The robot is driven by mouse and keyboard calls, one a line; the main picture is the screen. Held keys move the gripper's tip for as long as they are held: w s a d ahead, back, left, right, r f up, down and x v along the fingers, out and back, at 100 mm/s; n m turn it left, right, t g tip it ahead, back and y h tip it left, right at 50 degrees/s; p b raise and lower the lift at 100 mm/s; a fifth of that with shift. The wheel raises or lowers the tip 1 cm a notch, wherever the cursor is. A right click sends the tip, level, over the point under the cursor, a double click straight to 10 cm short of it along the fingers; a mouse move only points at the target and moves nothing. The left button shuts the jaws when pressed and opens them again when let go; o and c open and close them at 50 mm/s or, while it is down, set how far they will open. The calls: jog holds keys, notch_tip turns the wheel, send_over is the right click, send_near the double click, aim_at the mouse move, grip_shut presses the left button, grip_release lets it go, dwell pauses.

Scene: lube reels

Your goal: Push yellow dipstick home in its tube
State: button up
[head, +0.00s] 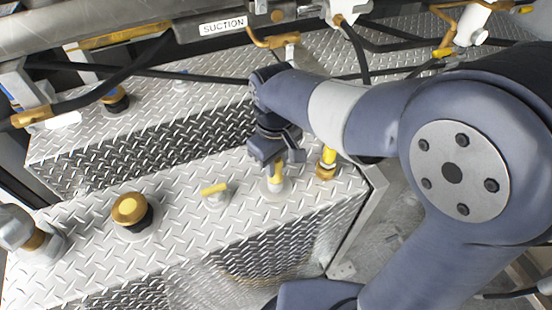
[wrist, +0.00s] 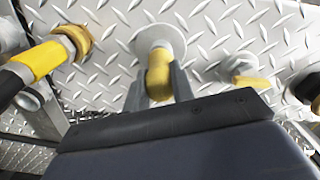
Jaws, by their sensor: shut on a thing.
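The yellow dipstick (head: 274,171) stands at a white tube collar (head: 275,189) on the diamond-plate tank top. My gripper (head: 276,163) points down over it with its fingers on either side of the yellow handle. In the wrist view the yellow dipstick handle (wrist: 158,75) sits between the two fingers of my gripper (wrist: 158,82), which are shut on it. The round white collar (wrist: 160,42) shows just beyond the handle. How deep the dipstick sits in its tube is hidden.
A yellow-handled valve (head: 215,192) stands left of the dipstick, and a brass fitting with a yellow band (head: 327,165) stands close on its right. A yellow-and-black cap (head: 131,210) is further left. Pipes and hoses run behind, by the SUCTION label (head: 223,26).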

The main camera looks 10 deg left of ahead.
jog(key=shift+f, duration=0.35)
jog(key=o, duration=1.1)
jog(key=shift+c, duration=0.2)
notch_tip(320, 180, up, 11)
jog(key=shift+f+p, duration=0.1)
jog(key=shift+p, duration=0.25)
notch_tip(320, 180, down, 11)
jog(key=shift+r+b, duration=0.1)
jog(key=shift+b, duration=0.3)
jog(key=shift+r+p, duration=1.15)
jog(key=shift+r, duration=0.65)
